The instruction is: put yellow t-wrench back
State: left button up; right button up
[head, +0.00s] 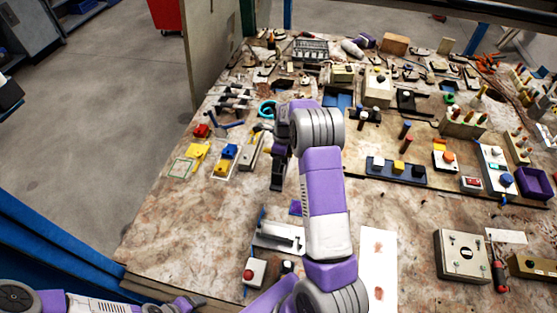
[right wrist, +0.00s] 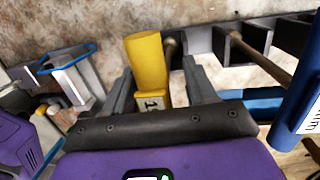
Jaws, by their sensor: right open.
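The yellow t-wrench (right wrist: 147,62) shows in the right wrist view as a thick yellow handle with a numbered yellow piece below it. It lies between the two fingers of my right gripper (right wrist: 158,92), which are apart; contact with either finger cannot be made out. In the head view my right gripper (head: 277,182) points down over the left middle of the table, with a bit of yellow (head: 268,150) beside it. A grey rack (right wrist: 235,45) is just beyond the yellow handle. My left arm's end (head: 185,304) is at the bottom left, its fingers unclear.
A blue-handled tool (right wrist: 250,95) is close on the right in the wrist view. Yellow and blue pieces (head: 197,152) lie left of my right gripper. A white tray (head: 275,240) is nearer. The far table is crowded; its front left area is bare.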

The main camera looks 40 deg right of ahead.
pick_arm(q)
jog(key=shift+s+f, duration=0.1)
jog(key=shift+f, duration=0.25)
pick_arm(e)
jog(key=r+p, duration=0.3)
jog(key=r, duration=0.1)
jog(key=d+r+p, duration=0.1)
jog(key=r+p, duration=0.1)
jog(key=shift+r+p, duration=0.3)
jog(key=shift+r, duration=0.05)
jog(key=shift+d+r+p, duration=0.15)
jog(key=shift+r+p, duration=0.35)
jog(key=shift+r, duration=0.1)
pick_arm(q)
notch_tip(320, 180, up, 6)
pick_arm(e)
jog(key=shift+s, duration=0.1)
pick_arm(q)
jog(key=shift+s+r, duration=0.1)
